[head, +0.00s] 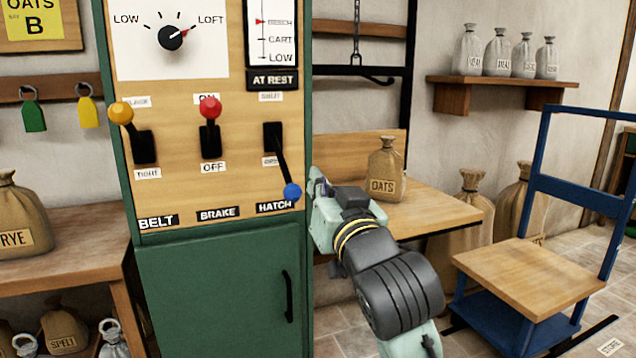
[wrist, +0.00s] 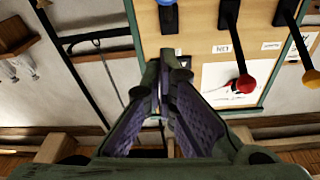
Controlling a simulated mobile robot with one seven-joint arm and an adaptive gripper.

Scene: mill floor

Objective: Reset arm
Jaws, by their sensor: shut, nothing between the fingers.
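My gripper (head: 316,184) is in front of the green control cabinet's right edge, just right of the blue knob (head: 292,192) of the hatch lever. Its fingers (wrist: 166,62) are shut and empty in the wrist view. I cannot tell whether they touch the knob. The hatch lever points down. The brake lever's red knob (head: 210,107) is up, at the upper label, and also shows in the wrist view (wrist: 245,84). The belt lever's yellow knob (head: 121,112) is up and tilted left.
The dial (head: 170,37) points towards LOFT. A sign (head: 273,79) reads AT REST. An oats sack (head: 386,170) stands on the bench (head: 440,208) behind my arm. A blue trolley (head: 525,275) stands at right. Small sacks (head: 497,52) line a wall shelf.

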